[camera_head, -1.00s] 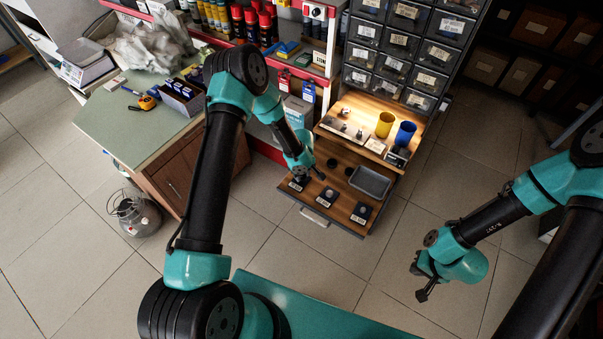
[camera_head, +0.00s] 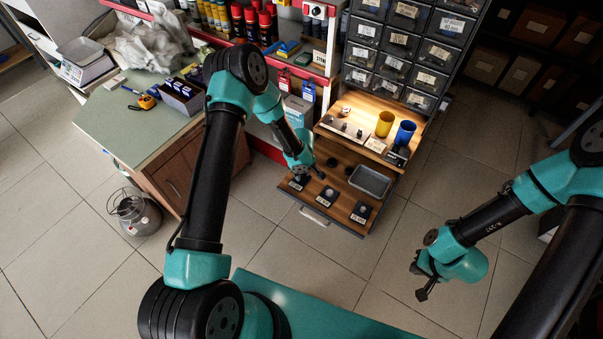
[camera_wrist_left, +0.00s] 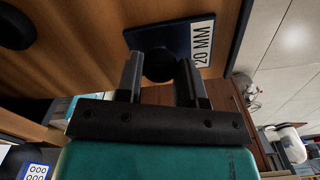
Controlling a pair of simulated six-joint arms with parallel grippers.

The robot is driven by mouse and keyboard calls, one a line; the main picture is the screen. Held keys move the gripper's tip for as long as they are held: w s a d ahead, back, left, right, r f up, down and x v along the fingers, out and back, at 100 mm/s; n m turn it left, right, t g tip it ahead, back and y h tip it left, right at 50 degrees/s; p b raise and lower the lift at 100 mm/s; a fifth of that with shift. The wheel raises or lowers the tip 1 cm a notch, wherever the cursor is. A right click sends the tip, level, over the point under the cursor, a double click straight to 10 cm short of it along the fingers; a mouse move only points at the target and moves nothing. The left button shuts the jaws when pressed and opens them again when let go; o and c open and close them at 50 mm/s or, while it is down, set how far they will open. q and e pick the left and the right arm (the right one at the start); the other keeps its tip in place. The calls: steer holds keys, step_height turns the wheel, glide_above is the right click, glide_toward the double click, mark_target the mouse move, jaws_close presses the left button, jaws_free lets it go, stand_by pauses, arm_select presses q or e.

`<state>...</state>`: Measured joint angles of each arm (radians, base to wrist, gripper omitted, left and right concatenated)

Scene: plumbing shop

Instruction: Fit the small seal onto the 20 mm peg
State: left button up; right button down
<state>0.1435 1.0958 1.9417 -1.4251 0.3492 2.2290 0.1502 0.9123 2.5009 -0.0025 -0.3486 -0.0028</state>
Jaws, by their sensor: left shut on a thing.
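My left gripper (camera_head: 304,177) is over the left end of the open drawer, at the leftmost of three labelled peg blocks. In the left wrist view it is shut on the small seal (camera_wrist_left: 159,65), a dark round piece between the two fingers. Right behind the seal is the dark 20 mm peg block (camera_wrist_left: 172,38), with its "20 MM" label. The seal hides the peg, so I cannot tell whether it is around the peg or above it. My right gripper (camera_head: 422,284) hangs over the floor at the right, its fingers too small to read.
The other peg blocks (camera_head: 327,197) (camera_head: 361,212) stand to the right in the drawer (camera_head: 318,208). Two dark rings (camera_head: 332,162) (camera_head: 349,170) and a grey tray (camera_head: 370,181) lie behind them. A yellow cup (camera_head: 385,124) and a blue cup (camera_head: 404,134) stand on the shelf above.

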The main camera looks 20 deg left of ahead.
arm_select(q)
steer(key=shift+r, duration=1.6)
stand_by(0.9)
steer(key=shift+f, duration=1.2)
stand_by(1.1)
steer(key=o, duration=0.6)
steer(key=shift+r, duration=0.1)
step_height(320, 180, up, 11)
stand_by(1.3)
stand_by(0.7)
